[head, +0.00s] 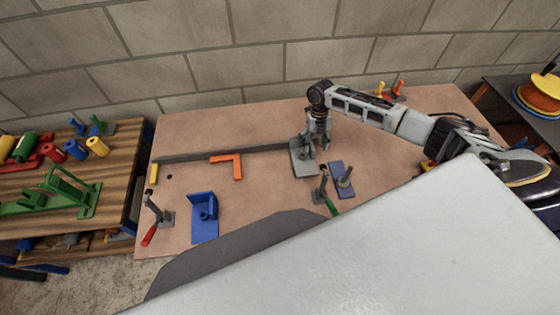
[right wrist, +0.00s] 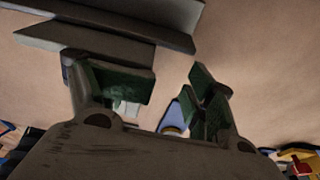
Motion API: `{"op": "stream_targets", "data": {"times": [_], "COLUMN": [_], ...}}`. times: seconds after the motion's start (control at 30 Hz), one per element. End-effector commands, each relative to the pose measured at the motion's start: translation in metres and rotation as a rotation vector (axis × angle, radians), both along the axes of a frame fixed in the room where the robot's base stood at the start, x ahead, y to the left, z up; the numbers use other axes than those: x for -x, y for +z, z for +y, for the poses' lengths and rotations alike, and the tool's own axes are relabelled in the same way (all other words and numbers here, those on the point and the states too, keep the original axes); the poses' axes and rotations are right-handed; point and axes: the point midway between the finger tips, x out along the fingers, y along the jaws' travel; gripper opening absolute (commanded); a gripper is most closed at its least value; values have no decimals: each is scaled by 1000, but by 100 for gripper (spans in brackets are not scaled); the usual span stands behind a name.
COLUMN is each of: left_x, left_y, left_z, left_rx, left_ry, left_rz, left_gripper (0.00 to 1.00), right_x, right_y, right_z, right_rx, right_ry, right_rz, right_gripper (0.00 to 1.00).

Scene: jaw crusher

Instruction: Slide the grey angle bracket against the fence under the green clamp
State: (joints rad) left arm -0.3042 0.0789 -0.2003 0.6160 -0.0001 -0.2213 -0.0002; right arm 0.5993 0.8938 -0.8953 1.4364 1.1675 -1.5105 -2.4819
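The grey angle bracket (head: 300,165) lies on the table at the right end of the long grey fence (head: 230,152). My right gripper (head: 317,147) is low over the table at the bracket's right side. In the right wrist view, its green-padded fingers (right wrist: 168,88) stand apart with nothing held between them. The bracket (right wrist: 85,44) shows there behind the left finger, close to the fence (right wrist: 130,14); whether they touch is unclear. The clamp with a green handle (head: 332,206) stands nearer me, partly hidden by my white body. My left gripper is not in view.
An orange angle piece (head: 237,168) lies by the fence. A blue bracket (head: 204,229) and a red-handled clamp (head: 149,235) are at the left front. A blue plate with a grey part (head: 337,170) lies near my right gripper.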

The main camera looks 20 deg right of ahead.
Motion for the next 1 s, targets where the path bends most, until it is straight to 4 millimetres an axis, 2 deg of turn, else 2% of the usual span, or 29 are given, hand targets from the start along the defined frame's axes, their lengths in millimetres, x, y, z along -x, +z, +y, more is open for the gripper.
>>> {"op": "stream_targets", "data": {"times": [0.17, 0.43, 1.0], "left_x": [-1, -9, -8], "left_y": [12, 25, 49], "left_z": [-9, -2, 2], "left_rx": [9, 3, -1], "left_ry": [0, 0, 1], "left_rz": [-1, -13, -10], "left_gripper": [0, 0, 0], "right_x": [0, 0, -1], "right_y": [13, 27, 54], "right_z": [0, -1, -1], "right_rx": [0, 0, 1], "right_ry": [0, 0, 0], "right_rz": [0, -1, -2], "right_gripper": [54, 54, 54]}}
